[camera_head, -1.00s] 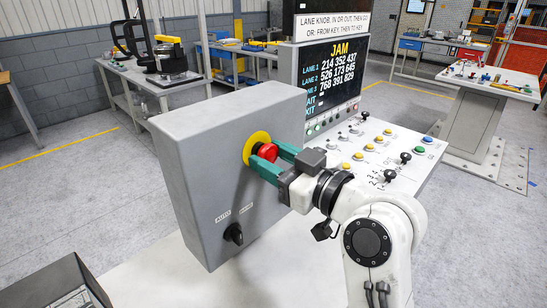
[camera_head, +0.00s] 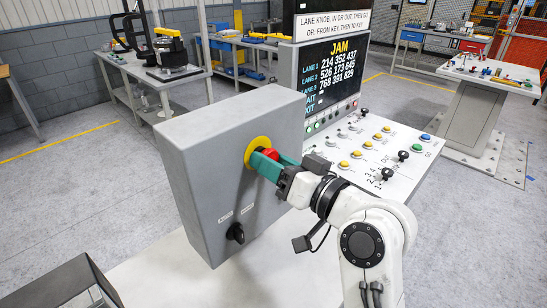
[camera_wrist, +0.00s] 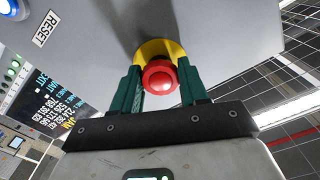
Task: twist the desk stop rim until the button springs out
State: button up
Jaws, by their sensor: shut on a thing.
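The desk stop is a red mushroom button (camera_head: 270,153) on a yellow disc (camera_head: 256,145), on the face of a grey box (camera_head: 215,185). My gripper (camera_head: 268,163) reaches it from the right, its green fingers on either side of the red rim. In the wrist view the red button (camera_wrist: 160,77) sits between the two fingers (camera_wrist: 162,70), with the yellow disc (camera_wrist: 155,48) behind it. The fingers are shut on the rim. They partly hide the button in the head view. I cannot tell whether the button is in or out.
A dark selector knob (camera_head: 235,233) is lower on the box face. Behind it, a sloped console (camera_head: 375,165) carries several coloured buttons and black knobs, below a screen (camera_head: 333,75) reading JAM. A grey tray (camera_head: 75,285) is at bottom left. Workbenches stand farther back.

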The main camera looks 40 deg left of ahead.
jog(key=shift+m, duration=0.4)
jog(key=o, duration=1.1)
jog(key=d+b, duration=0.1)
jog(key=d, duration=0.2)
jog(key=d+b, duration=0.1)
jog(key=d, duration=0.3)
jog(key=d+b, duration=0.1)
jog(key=d, duration=0.2)
jog(key=shift+s+d, duration=0.35)
jog(key=shift+s, duration=0.05)
